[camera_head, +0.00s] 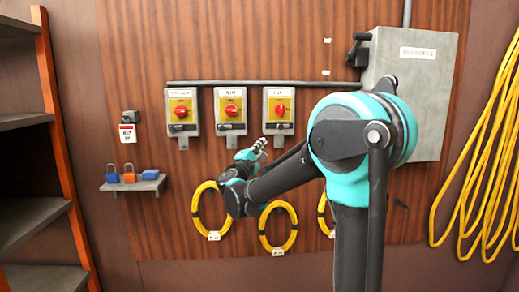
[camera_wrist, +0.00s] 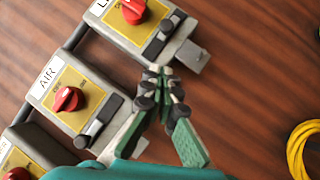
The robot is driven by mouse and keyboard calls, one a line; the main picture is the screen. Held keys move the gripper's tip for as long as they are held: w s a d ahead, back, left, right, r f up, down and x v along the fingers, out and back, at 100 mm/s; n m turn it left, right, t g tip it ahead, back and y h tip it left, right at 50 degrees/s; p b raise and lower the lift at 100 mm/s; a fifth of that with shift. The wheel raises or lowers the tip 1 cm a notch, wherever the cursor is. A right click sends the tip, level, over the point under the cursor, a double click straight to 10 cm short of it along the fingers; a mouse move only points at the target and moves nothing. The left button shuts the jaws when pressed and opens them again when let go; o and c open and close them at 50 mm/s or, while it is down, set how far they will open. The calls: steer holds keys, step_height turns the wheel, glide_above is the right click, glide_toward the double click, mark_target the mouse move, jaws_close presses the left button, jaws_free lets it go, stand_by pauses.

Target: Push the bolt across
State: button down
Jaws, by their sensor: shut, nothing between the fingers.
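Three grey switch boxes hang in a row on the wood panel, each with a red knob on a yellow plate. A dark bolt (camera_wrist: 160,42) lies along the lower edge of the right box (camera_head: 279,108), whose label starts with L. The middle box, marked AIR (camera_head: 230,110), has a similar bolt (camera_wrist: 97,122) in the wrist view. My gripper (camera_wrist: 160,71) is shut and empty, its fingertips close to the lower left end of the right box's bolt; I cannot tell whether they touch. In the head view my gripper (camera_head: 261,143) is just below the right box.
The left box (camera_head: 181,112) hangs beside the AIR box. A conduit (camera_head: 230,83) runs above the boxes. Yellow cable coils (camera_head: 278,226) hang below. A large grey cabinet (camera_head: 410,90) is at upper right. A small shelf (camera_head: 135,186) with padlocks is at left.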

mark_target(283, 127)
steer(key=shift+w+d+r, duration=0.55)
steer(key=shift+w+d, duration=0.25)
steer(key=shift+d, duration=0.15)
steer(key=shift+w+d+r, duration=0.55)
steer(key=shift+w+d, duration=0.3)
steer(key=shift+d, duration=0.15)
steer(key=shift+w+d+r, duration=0.55)
steer(key=shift+w+d, duration=0.25)
steer(key=shift+d, duration=0.15)
steer(key=shift+d+r, duration=0.2)
steer(key=shift+d, duration=0.9)
